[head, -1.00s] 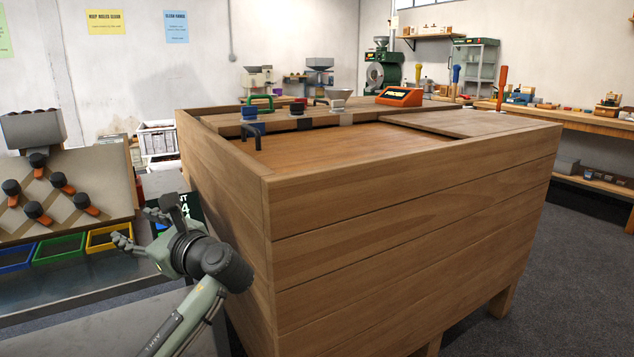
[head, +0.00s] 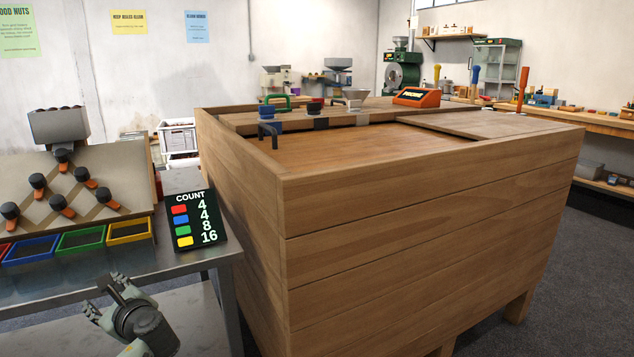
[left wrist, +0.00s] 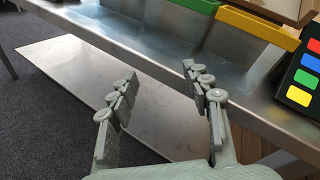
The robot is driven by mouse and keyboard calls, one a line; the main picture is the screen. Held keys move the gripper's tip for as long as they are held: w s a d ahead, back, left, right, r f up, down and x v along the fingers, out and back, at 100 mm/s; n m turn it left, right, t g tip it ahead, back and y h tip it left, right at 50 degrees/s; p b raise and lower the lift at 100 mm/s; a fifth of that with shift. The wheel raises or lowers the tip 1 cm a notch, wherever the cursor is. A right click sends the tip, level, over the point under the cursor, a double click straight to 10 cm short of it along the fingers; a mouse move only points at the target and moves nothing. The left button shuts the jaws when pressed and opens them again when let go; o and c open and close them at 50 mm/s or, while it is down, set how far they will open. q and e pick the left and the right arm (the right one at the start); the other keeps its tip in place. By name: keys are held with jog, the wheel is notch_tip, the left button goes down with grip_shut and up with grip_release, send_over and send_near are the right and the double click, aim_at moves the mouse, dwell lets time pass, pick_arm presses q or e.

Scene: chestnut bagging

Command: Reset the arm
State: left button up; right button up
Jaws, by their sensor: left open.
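My left gripper (head: 117,291) is low at the lower left of the head view, in front of the metal table's edge. In the left wrist view its two fingers (left wrist: 160,85) are spread apart with nothing between them. Beyond the fingertips lies the front edge of the metal table (left wrist: 150,55), with a bare grey lower shelf (left wrist: 100,95) beneath. My right gripper does not show in any view.
A large wooden cabinet (head: 400,220) fills the middle and right. On the metal table stand a COUNT sign (head: 196,222), a sloped board with dark-capped pegs (head: 120,170), and blue, green (head: 80,239) and yellow (head: 129,231) trays. Grey floor lies at the right.

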pick_arm(q)
jog(key=s+a+f+n+g+h, duration=0.1)
jog(key=s+f+n+h, duration=0.3)
jog(key=f, duration=0.8)
jog(key=s+a+f+n+g+h, duration=0.1)
jog(key=s+a+f+n, duration=0.1)
jog(key=s+f, duration=0.7)
jog(key=s+a+f+n+g+h, duration=0.1)
jog(key=s+f+n+g+h, duration=0.2)
jog(key=s+f+n, duration=0.9)
jog(key=s+d+f+h, duration=0.2)
jog(key=d+f, duration=0.3)
jog(key=d, duration=0.6)
jog(key=s+d+f+g+h, duration=0.1)
jog(key=s+d+f, duration=0.4)
jog(key=d, duration=0.6)
jog(key=shift+d+f+m+h, duration=0.3)
jog(key=shift+f+m+h, duration=0.1)
jog(key=shift+f+h, duration=0.3)
